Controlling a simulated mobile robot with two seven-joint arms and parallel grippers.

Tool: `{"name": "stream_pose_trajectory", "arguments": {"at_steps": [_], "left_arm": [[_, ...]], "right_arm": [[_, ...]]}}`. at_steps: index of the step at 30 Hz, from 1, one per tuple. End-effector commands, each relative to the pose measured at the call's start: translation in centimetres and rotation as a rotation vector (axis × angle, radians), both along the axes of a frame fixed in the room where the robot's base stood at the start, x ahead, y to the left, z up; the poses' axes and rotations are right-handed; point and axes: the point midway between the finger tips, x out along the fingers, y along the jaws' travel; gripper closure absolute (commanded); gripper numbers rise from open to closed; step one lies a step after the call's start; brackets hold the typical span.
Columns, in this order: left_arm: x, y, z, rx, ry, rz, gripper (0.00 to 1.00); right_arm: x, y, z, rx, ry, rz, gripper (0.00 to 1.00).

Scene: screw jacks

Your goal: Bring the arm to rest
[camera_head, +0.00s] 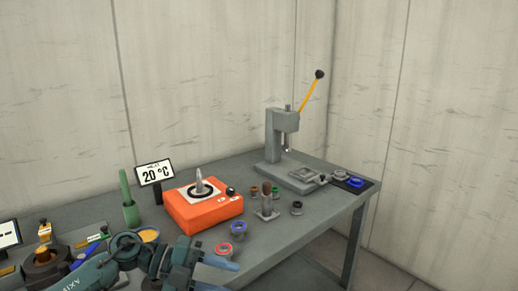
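My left arm, teal and dark grey, comes in from the lower left in the head view. Its gripper (226,277) is at the bottom edge, with two blue fingers pointing right. The fingers look apart, with nothing visible between them, though the lower one is partly cut off by the frame. The gripper is over the front part of the grey table (290,232), just in front of a red-ringed part (224,250). My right gripper is not in view.
An orange heater box (203,207) with a metal cone stands behind the gripper, beside a 20 °C display (155,172). Small ringed parts and a post (267,202) stand to its right. A lever press (283,135) stands at the back. The table's front right is clear.

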Motion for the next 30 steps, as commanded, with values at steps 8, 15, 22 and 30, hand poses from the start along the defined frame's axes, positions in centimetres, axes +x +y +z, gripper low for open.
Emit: {"name": "stream_pose_trajectory", "arguments": {"at_steps": [8,15,22,30], "left_arm": [[-2.8,-4.3,-0.6,-0.630,0.243,0.436,0.58],[-5.2,0.7,-8.5,-0.809,0.624,1.045,0.58],[-13.4,5.2,-18.6,-0.679,1.032,1.515,0.58],[-18.6,6.4,-22.2,-0.564,1.215,1.666,0.58]], "right_arm": [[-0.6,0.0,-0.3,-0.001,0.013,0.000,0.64],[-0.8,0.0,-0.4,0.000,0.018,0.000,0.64],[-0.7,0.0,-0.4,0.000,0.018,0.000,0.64],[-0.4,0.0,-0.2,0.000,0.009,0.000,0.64]]}}
